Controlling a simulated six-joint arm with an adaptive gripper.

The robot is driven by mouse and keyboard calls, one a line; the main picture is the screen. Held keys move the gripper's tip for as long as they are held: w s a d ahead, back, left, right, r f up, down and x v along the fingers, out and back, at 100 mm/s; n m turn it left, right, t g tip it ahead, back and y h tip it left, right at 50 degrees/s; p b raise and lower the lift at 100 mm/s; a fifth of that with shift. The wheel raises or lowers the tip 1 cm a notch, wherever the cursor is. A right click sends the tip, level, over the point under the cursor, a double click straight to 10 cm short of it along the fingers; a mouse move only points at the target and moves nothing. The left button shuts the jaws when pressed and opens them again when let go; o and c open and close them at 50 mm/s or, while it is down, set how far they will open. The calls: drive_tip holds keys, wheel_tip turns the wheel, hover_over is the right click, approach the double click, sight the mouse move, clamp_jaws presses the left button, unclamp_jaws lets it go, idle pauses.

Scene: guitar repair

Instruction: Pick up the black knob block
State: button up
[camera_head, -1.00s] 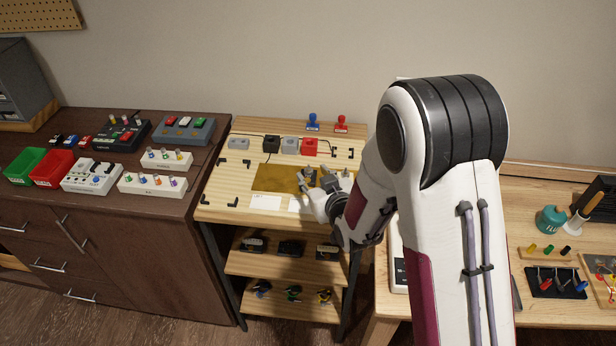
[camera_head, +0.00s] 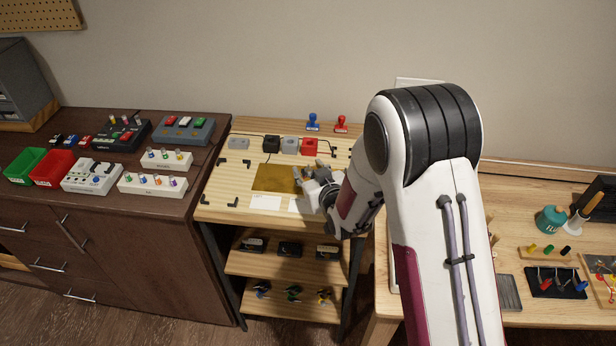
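A black block (camera_head: 271,144) stands in a row with grey and red blocks at the back of the light wooden bench (camera_head: 222,190). A thin dark cable lies near it. I cannot make out a knob on it at this size. My gripper (camera_head: 303,178) is over the right part of the brown mat (camera_head: 273,178), in front of the row and to the right of the black block, apart from it. My arm hides part of the bench's right side. The gripper's fingers are small, and I cannot tell how far apart they are.
Next to the black block are a grey block (camera_head: 238,143), another grey block (camera_head: 290,145) and a red block (camera_head: 309,146). A blue stamp (camera_head: 313,122) and a red stamp (camera_head: 341,124) stand behind. The bench's left side is mostly clear.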

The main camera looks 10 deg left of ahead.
sight(310, 177)
clamp_jaws()
drive_tip(key=shift+f, duration=0.1)
wheel_tip(310, 177, up, 10)
idle(1.0)
idle(0.6)
drive_tip(key=shift+d, duration=0.1)
